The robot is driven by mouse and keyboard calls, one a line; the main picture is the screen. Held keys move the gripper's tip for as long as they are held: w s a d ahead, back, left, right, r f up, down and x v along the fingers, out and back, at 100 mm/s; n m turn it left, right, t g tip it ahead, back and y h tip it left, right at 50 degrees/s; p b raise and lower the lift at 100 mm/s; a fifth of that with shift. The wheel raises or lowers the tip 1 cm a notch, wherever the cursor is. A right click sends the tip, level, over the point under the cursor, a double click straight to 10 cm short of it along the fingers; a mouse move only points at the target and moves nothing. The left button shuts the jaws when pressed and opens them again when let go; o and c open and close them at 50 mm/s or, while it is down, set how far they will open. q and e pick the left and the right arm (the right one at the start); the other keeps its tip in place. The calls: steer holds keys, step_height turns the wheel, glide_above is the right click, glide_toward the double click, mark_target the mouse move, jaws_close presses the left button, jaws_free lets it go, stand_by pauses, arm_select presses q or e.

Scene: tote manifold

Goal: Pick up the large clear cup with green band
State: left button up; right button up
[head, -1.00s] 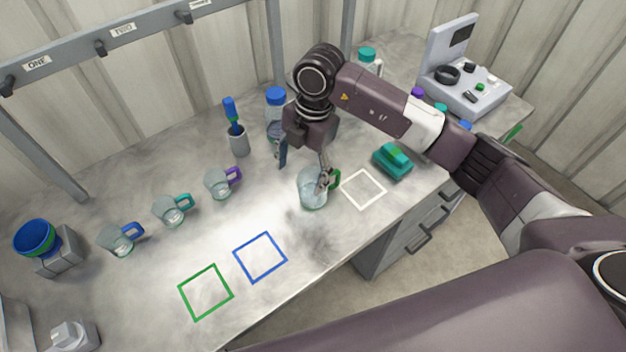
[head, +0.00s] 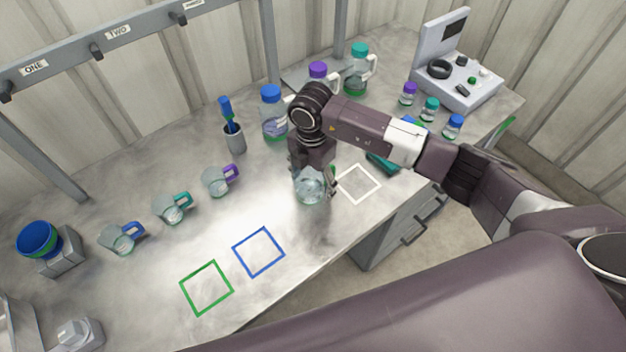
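The large clear cup (head: 310,190) stands on the grey bench near the middle of the head view. A bit of its green handle (head: 332,171) shows at its right; I cannot make out a separate band. My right gripper (head: 316,180) points down over the cup from behind. One fingertip shows at the cup's right side, near the handle. The other finger is mostly hidden, so I cannot tell whether they are closed on the cup. My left gripper is not in view.
A white square outline (head: 357,184) lies right of the cup. A teal object (head: 381,163) is partly hidden behind my arm. Smaller cups with purple (head: 217,183), teal (head: 170,210) and blue (head: 121,239) handles stand left. Bottles (head: 272,118) stand behind.

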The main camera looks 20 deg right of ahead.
steer(key=c, duration=1.4)
steer(key=shift+r, duration=0.2)
